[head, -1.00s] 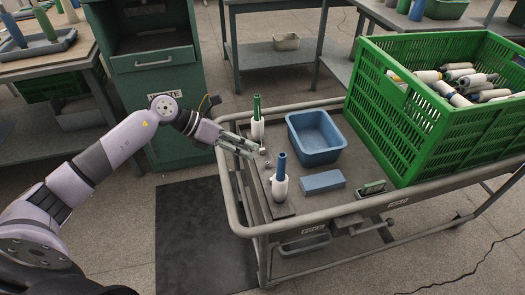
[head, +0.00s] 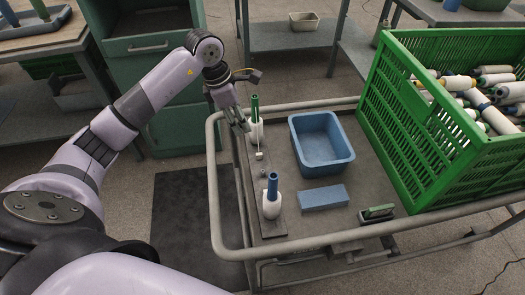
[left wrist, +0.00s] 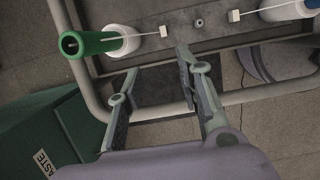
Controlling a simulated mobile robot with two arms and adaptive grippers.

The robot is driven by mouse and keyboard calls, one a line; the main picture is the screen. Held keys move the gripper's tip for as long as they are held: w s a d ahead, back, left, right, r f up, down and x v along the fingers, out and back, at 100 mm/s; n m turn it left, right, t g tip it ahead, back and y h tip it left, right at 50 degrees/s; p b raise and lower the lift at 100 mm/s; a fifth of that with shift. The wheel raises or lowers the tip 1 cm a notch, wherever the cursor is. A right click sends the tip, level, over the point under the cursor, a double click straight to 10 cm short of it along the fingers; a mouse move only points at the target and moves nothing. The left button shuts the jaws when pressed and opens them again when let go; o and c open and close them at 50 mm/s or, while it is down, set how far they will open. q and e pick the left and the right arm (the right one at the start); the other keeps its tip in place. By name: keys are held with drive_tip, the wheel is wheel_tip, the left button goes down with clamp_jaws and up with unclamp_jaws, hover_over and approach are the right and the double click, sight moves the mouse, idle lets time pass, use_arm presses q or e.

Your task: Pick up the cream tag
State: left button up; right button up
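A small pale, cream-looking tag (head: 259,155) lies on the dark strip of the cart, at the end of a thread from the white yarn cone on the green tube (head: 255,106). This tag (left wrist: 163,31) and a second pale tag (left wrist: 234,15), on the thread of the cone with the blue tube (head: 272,184), show in the left wrist view. I cannot tell their shades apart. My left gripper (head: 242,124) points down beside the green-tube cone, short of the nearer tag. Its fingers (left wrist: 157,65) are apart with nothing between them. My right gripper is out of view.
A metal knob (left wrist: 198,22) sits between the tags. A blue bin (head: 321,170), a blue block (head: 323,197) and a green crate (head: 420,125) of cones stand to the right on the cart. The cart's rail (head: 213,190) runs along the left side.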

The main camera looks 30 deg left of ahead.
use_arm(q)
hover_over(259, 154)
drive_tip(key=s+a, duration=0.1)
drive_tip(key=a, duration=0.1)
wheel_tip(259, 154, down, 9)
drive_tip(key=shift+a+r+b, duration=0.1)
drive_tip(key=shift+a+b, duration=0.05)
drive_tip(key=shift+b, duration=0.25)
drive_tip(key=x, duration=0.2)
drive_tip(key=d+x, duration=0.1)
drive_tip(key=x, duration=0.1)
drive_tip(key=shift+d+f, duration=0.1)
drive_tip(key=shift+f, duration=0.15)
drive_tip(key=shift+w+f+b, duration=0.15)
drive_tip(key=shift+f+b, duration=0.15)
drive_tip(key=shift+f, duration=0.1)
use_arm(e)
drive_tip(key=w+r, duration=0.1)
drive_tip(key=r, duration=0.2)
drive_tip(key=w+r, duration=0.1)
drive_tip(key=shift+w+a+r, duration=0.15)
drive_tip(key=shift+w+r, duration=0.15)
use_arm(q)
drive_tip(key=c, duration=0.8)
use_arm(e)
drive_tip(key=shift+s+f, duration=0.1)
